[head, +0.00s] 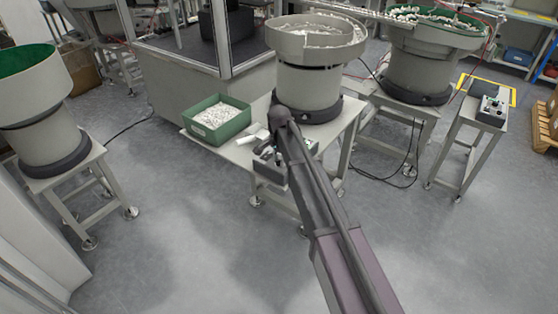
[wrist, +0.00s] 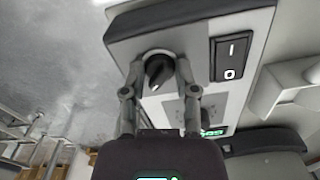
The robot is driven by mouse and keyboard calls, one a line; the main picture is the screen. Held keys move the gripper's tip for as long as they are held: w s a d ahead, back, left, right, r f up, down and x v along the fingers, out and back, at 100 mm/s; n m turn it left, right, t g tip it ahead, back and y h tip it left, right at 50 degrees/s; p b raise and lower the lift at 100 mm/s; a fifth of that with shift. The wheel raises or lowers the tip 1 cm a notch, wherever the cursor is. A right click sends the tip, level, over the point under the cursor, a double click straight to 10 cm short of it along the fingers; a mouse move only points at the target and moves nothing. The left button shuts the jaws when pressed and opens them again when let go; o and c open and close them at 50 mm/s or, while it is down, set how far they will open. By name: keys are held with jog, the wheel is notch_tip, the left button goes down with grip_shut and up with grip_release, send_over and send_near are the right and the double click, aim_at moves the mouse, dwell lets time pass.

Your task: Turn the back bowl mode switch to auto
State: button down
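The mode switch (wrist: 158,72) is a black rotary knob on a light ring, set in the grey face of a control box (wrist: 205,105) in the wrist view. My gripper (wrist: 159,66) has its two fingers apart, one on each side of the knob. I cannot tell whether either fingertip touches it. The knob's pointer is tilted, and its position labels are not readable. In the head view, my gripper (head: 268,158) is at the front of the table, below a grey bowl feeder (head: 312,85); the knob is too small to make out there.
A black rocker switch (wrist: 231,57) marked I and O sits right of the knob, with a green display (wrist: 212,133) lower down. A green bin (head: 218,122) of white parts stands left of my gripper. Another control box (head: 491,110) is on a stand at right.

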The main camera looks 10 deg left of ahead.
jog(key=shift+n, duration=0.5)
jog(key=n, duration=0.7)
jog(key=shift+n, duration=0.4)
jog(key=n, duration=0.4)
jog(key=shift+n, duration=0.3)
jog(key=shift+w+n, duration=0.1)
jog(key=shift+n, duration=2.2)
jog(key=shift+c, duration=1.9)
grip_release()
